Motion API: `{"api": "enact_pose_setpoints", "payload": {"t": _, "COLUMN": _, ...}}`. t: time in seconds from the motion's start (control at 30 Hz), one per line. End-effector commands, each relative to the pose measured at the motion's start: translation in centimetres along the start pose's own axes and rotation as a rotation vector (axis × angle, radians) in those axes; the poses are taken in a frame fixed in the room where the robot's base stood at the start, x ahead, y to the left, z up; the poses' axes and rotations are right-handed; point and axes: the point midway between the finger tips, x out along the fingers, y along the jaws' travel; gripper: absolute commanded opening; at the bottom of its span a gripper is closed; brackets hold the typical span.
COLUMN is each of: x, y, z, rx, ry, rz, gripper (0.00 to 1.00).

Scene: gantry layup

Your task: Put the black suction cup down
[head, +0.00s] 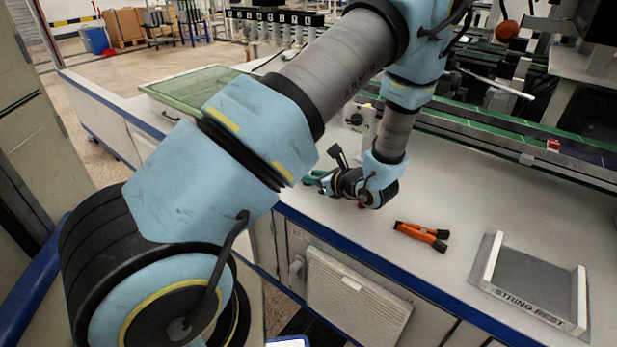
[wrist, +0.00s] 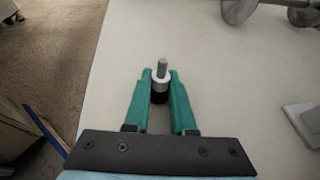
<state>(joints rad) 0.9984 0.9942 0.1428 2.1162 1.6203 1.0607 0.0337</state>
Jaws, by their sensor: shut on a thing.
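The black suction cup (wrist: 159,97) shows in the wrist view between the fingertips of my gripper (wrist: 160,82). It has a grey metal stem and a pale collar above a black lower part. My gripper's green fingers are shut on it, over the pale worktop. I cannot tell whether the cup touches the worktop. In the head view my gripper (head: 315,180) is near the worktop's front edge, partly behind my arm, and the cup cannot be made out there.
Orange-handled pliers (head: 422,235) lie on the worktop (head: 470,190) right of my gripper. A grey tray marked STRING REST (head: 530,284) is farther right. A green glass panel (head: 195,88) lies at the left. A green-edged rail (head: 500,145) runs along the back.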

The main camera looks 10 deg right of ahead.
Motion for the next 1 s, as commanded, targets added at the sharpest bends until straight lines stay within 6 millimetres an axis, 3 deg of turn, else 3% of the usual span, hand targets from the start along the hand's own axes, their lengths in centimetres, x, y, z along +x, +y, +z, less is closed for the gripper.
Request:
{"api": "enact_pose_setpoints", "payload": {"t": 0.33, "x": 0.14, "y": -0.02, "z": -0.37, "rx": -0.001, "ry": -0.001, "rz": -0.001, "gripper": 0.0}}
{"api": "enact_pose_setpoints", "payload": {"t": 0.37, "x": 0.14, "y": -0.02, "z": -0.35, "rx": -0.001, "ry": -0.001, "rz": -0.001, "gripper": 0.24}}
{"api": "enact_pose_setpoints", "payload": {"t": 0.63, "x": 0.1, "y": -0.02, "z": -0.26, "rx": -0.001, "ry": -0.001, "rz": 0.0, "gripper": 0.53}}
{"api": "enact_pose_setpoints", "payload": {"t": 1.0, "x": -0.67, "y": -0.09, "z": 0.08, "rx": -0.001, "ry": 0.0, "rz": -0.003, "gripper": 0.53}}
